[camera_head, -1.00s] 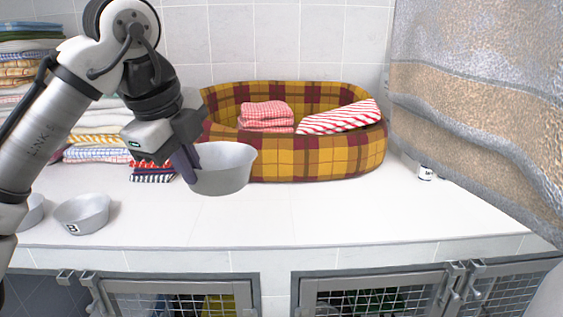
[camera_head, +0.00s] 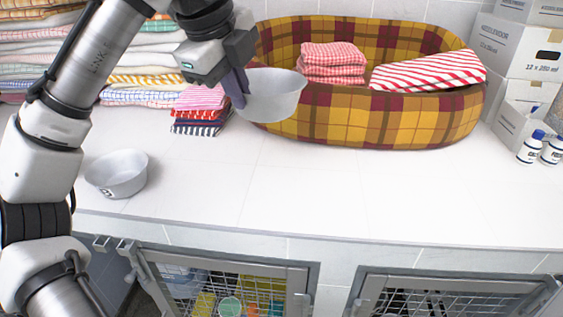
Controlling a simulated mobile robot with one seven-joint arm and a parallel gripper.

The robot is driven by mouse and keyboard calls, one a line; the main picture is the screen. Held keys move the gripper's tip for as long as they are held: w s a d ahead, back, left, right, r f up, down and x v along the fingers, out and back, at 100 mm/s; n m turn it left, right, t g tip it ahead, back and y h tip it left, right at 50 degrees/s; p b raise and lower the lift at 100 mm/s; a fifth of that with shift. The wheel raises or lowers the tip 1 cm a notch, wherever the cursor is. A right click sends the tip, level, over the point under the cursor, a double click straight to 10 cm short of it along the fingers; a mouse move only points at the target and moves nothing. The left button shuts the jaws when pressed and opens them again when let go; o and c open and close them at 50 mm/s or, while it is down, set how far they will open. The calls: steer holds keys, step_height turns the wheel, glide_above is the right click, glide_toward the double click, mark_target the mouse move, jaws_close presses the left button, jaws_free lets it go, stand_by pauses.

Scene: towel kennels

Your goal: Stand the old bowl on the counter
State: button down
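My gripper (camera_head: 238,88) is shut on the rim of a plain grey bowl (camera_head: 274,98). The bowl hangs upright above the white counter (camera_head: 300,190), in front of the plaid pet bed's left end. A second grey bowl (camera_head: 117,175) with a dark letter mark stands upright on the counter at left, beside my arm. I cannot tell from the frame which bowl is the old one.
The plaid bed (camera_head: 400,118) holds folded red towels (camera_head: 332,62) and a striped one (camera_head: 428,72). Towel stacks (camera_head: 140,80) stand at back left. Cartons (camera_head: 515,85) and small bottles (camera_head: 531,147) stand at right. The counter's front middle is clear above mesh kennel doors (camera_head: 235,290).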

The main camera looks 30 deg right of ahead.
step_height(320, 180, down, 20)
steer(key=shift+r+p, duration=0.25)
steer(key=shift+p, duration=0.15)
steer(key=shift+f, duration=0.2)
steer(key=c, duration=1.6)
jaws_free()
steer(key=shift+r, duration=0.1)
steer(key=b+v, duration=0.1)
steer(key=v, duration=1.1)
steer(key=shift+r, duration=0.1)
